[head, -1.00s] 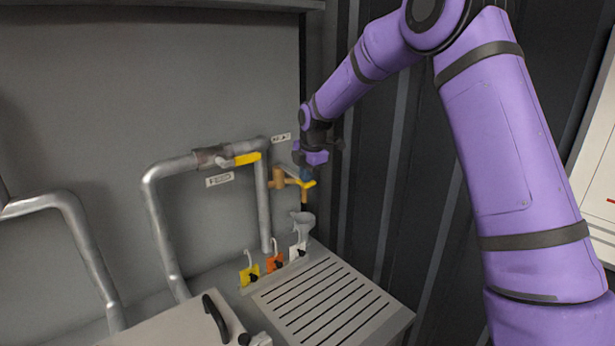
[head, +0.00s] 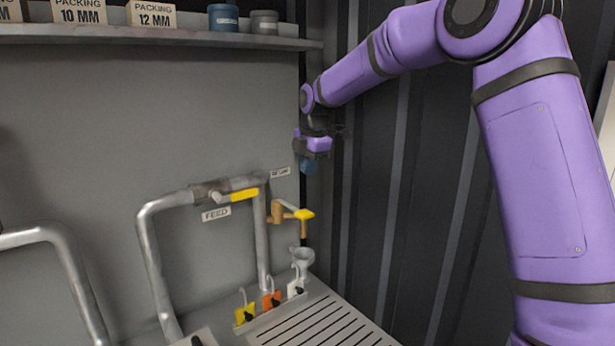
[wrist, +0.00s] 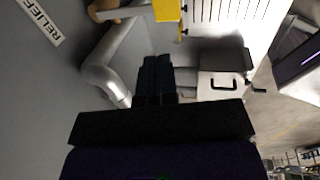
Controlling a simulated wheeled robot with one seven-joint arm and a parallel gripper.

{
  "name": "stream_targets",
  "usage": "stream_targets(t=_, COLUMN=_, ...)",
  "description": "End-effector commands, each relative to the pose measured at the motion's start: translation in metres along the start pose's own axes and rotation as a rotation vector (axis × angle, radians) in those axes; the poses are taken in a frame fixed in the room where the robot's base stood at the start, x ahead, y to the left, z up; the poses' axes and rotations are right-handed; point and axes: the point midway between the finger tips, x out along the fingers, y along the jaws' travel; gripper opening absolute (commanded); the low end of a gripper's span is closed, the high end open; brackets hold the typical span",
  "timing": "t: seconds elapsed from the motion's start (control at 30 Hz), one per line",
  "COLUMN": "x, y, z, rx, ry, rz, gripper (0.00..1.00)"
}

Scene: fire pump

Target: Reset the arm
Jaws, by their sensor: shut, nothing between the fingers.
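My purple arm reaches in from the right in the head view. My gripper (head: 308,166) points down, above and apart from the brass tap with the yellow handle (head: 303,214). In the wrist view the gripper's dark fingers (wrist: 155,75) are together, with nothing seen between them. A grey pipe (wrist: 105,70) and part of the yellow handle (wrist: 167,10) show beyond the fingers.
A feed pipe with a yellow lever (head: 238,195) runs along the wall. A grey funnel (head: 302,257), coloured tags (head: 271,300) and a slatted top (head: 325,325) are below. A shelf (head: 150,36) with tins and boxes is above. Dark corrugated wall (head: 420,170) stands close behind the arm.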

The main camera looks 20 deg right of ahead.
Motion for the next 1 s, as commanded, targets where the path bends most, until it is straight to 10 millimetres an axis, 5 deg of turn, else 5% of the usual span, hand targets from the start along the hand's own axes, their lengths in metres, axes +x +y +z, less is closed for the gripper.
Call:
stream_targets(t=0.47, x=-0.011, y=-0.007, z=-0.002, rx=0.036, ry=-0.009, rz=0.005, gripper=0.0)
stream_targets(t=0.67, x=-0.053, y=-0.049, z=-0.012, rx=0.241, ry=-0.05, rz=0.029, gripper=0.0)
stream_targets(t=1.0, x=-0.118, y=-0.152, z=-0.032, rx=0.714, ry=-0.095, rz=0.105, gripper=0.0)
